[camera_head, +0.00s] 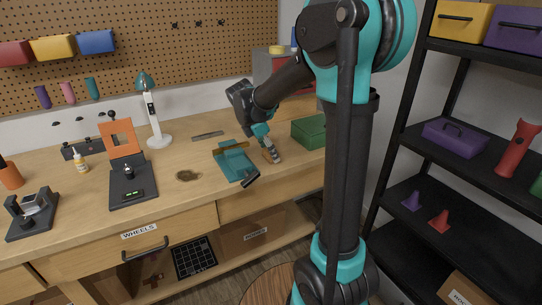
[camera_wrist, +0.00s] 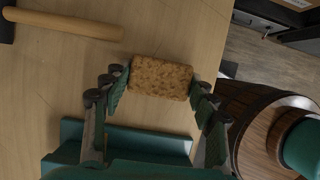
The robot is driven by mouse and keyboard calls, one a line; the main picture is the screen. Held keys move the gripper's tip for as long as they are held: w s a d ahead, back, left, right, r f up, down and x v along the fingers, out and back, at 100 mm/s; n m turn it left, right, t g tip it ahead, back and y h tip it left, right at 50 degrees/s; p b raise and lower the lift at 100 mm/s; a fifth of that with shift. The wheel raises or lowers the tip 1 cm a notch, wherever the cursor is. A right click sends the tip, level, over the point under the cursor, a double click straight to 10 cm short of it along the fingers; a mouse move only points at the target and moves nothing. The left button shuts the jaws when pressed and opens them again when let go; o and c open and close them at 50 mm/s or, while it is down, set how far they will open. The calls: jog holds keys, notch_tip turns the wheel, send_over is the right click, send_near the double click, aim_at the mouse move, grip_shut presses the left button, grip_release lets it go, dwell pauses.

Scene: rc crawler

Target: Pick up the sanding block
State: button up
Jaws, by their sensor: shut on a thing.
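The sanding block (camera_wrist: 160,77) is a brown, speckled, cork-like rectangular piece. In the wrist view it sits between the two fingertips of my gripper (camera_wrist: 160,84), which touch its left and right ends. In the head view my gripper (camera_head: 268,149) points down over the right part of the workbench, with the brown block (camera_head: 271,156) low between its fingers. I cannot tell whether the block touches the bench top or is slightly above it.
A teal tool-like piece (camera_head: 236,166) lies just left of my gripper on the workbench (camera_head: 210,200). A green box (camera_head: 309,131) stands close on the right. A wooden handle (camera_wrist: 65,24) lies near the block. A lamp (camera_head: 157,115) stands further left.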

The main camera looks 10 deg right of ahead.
jog(key=c, duration=0.3)
jog(key=shift+r, duration=0.1)
notch_tip(320, 180, up, 20)
dwell(0.5)
